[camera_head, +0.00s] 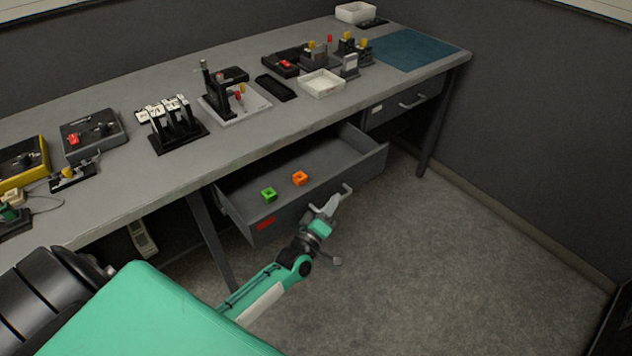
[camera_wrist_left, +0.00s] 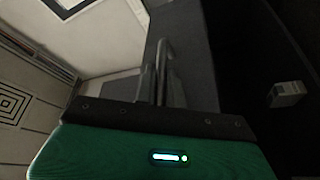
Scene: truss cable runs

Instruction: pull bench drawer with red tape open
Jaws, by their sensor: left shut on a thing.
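The bench drawer with red tape (camera_head: 370,164) stands pulled out from under the bench, its inside in plain view. The red tape (camera_head: 265,223) is on the left part of its front. A green block (camera_head: 269,194) and an orange block (camera_head: 300,178) lie inside. My left gripper (camera_head: 328,208) is at the drawer's front, shut on the drawer handle (camera_head: 346,190). In the left wrist view the handle (camera_wrist_left: 161,60) runs between the fingers, in front of the grey drawer front (camera_wrist_left: 190,50). My right gripper is in neither view.
The bench top (camera_head: 235,135) holds several fixtures, trays and boxes. A second drawer (camera_head: 405,103) with a handle is shut at the right. Bench legs (camera_head: 212,240) stand beside the open drawer. The floor (camera_head: 440,260) in front and right is clear up to the wall.

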